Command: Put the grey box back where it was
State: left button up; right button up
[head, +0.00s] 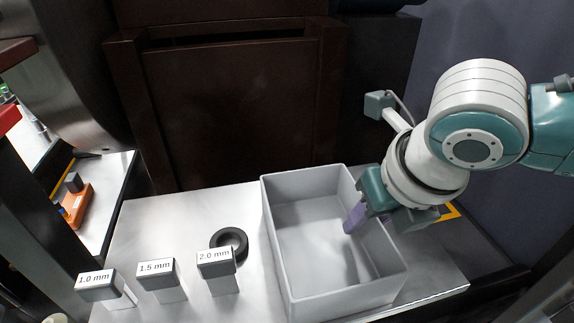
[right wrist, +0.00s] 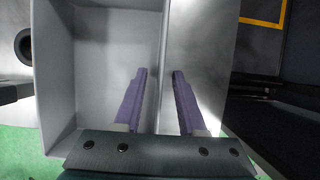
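The grey box (head: 285,250), open-topped and empty, stands upright on the light metal table to the right of the labelled blocks. It also fills the left half of the right wrist view (right wrist: 50,80). My right gripper (head: 357,215) is at the box's right wall. In the right wrist view its two purple fingers (right wrist: 161,72) are apart, one inside the box and one outside, with the wall between them. Gaps show between fingers and wall, so it is open. My left gripper is not in view.
Three grey blocks labelled 1.0 mm (head: 98,287), 1.5 mm (head: 157,274) and 2.0 mm (head: 216,263) stand at left, with a black ring (head: 230,243) behind. A yellow outline (head: 452,211) shows at right. A dark brown panel (head: 235,120) rises behind the table.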

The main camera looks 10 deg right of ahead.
jog(key=shift+w+f, duration=0.15)
jog(key=shift+f, duration=0.3)
grip_shut()
jog(key=shift+r, duration=0.1)
dwell(1.1)
